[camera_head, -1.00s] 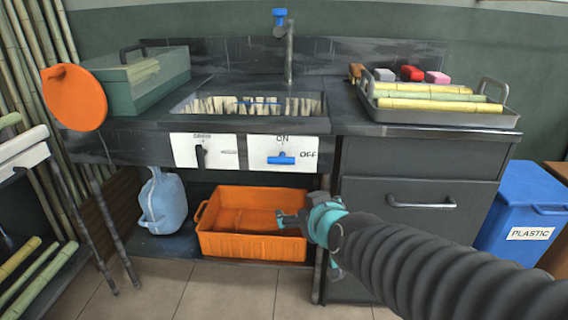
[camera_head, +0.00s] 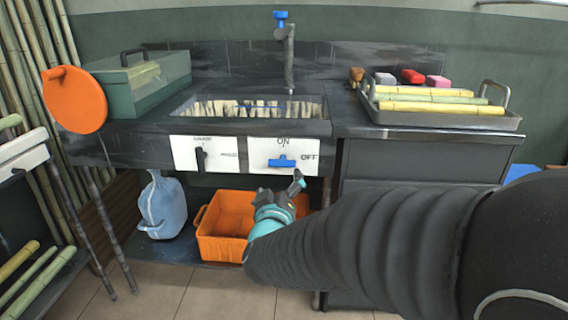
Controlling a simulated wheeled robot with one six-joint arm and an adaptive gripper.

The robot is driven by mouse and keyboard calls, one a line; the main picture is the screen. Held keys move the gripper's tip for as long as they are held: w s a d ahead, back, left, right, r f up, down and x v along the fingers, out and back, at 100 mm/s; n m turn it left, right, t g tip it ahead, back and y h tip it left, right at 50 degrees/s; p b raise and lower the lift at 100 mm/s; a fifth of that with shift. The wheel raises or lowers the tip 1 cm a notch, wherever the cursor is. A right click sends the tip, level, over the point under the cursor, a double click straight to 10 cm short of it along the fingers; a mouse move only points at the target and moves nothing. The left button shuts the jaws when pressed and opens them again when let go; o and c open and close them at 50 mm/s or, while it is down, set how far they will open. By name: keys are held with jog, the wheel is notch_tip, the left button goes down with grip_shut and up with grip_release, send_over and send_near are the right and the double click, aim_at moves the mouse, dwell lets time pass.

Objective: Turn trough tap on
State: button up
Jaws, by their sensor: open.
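A blue tap handle (camera_head: 283,161) sits on a white panel (camera_head: 256,153) on the front of the dark trough sink. The panel is marked ON above the handle and OFF to its right. The handle lies horizontal, its right end towards OFF. My gripper (camera_head: 286,191), teal and dark grey, is open and empty just below the panel, in front of the orange crate. It looks apart from the handle, but the exact gap in depth cannot be told. The sink basin (camera_head: 250,113) holds pale upright strips below a tall faucet (camera_head: 290,58) with a blue top.
A second panel with a black lever (camera_head: 201,158) is to the left. An orange crate (camera_head: 222,222) and blue jug (camera_head: 162,203) stand under the sink. A tray (camera_head: 440,120) with cane pieces lies on the right counter. A green box (camera_head: 140,85) and orange disc (camera_head: 74,100) are left.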

aim_at(283, 165)
jog(key=w, duration=1)
jog(key=shift+w+d, duration=0.2)
jog(key=shift+w, duration=0.05)
